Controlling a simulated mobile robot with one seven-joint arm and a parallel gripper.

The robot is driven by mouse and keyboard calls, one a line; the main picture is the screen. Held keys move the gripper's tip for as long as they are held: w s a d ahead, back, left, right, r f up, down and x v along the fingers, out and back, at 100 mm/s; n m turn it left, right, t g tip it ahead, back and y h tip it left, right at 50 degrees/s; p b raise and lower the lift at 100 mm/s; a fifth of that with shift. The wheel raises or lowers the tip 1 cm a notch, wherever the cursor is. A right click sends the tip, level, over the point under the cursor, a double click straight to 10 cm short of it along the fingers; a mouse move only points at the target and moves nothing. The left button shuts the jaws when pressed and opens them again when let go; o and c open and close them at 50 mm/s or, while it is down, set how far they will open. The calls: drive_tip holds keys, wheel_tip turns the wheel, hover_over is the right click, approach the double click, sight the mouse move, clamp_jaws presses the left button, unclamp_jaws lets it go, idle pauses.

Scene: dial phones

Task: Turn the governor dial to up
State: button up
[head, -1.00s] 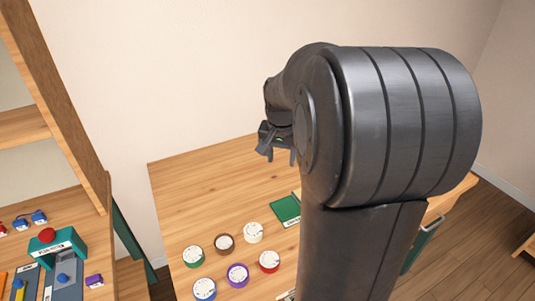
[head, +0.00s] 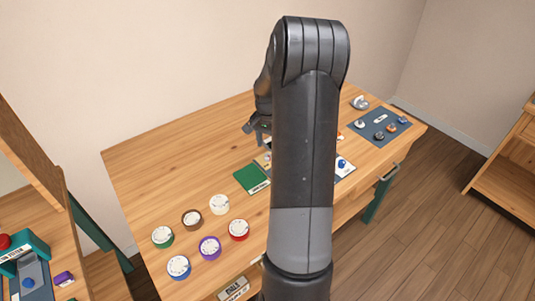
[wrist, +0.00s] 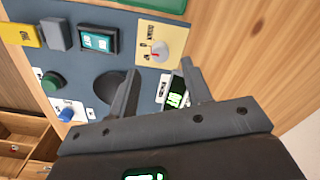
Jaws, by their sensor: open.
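In the wrist view a dark blue-grey panel (wrist: 80,72) fills the upper left. A yellow plate with blurred lettering carries a pale round dial (wrist: 160,50) with a red mark. A large black round knob (wrist: 107,88) sits lower left, partly hidden by a finger. I cannot read which control is labelled governor. My gripper (wrist: 160,70) is open and empty, its fingertips just below the yellow plate in the picture; contact cannot be told. In the head view my gripper (head: 253,129) is over the table, and my arm hides most of the panel.
The panel also has a green button (wrist: 52,82), a blue knob (wrist: 67,114) and a lit display (wrist: 178,99). In the head view a green pad (head: 251,179) and several round dials, one purple (head: 209,247), lie left of my arm. Another dark panel (head: 380,125) lies right.

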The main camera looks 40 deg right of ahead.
sight(267, 155)
drive_tip(key=shift+f, duration=2.8)
drive_tip(key=shift+c, duration=0.5)
clamp_jaws()
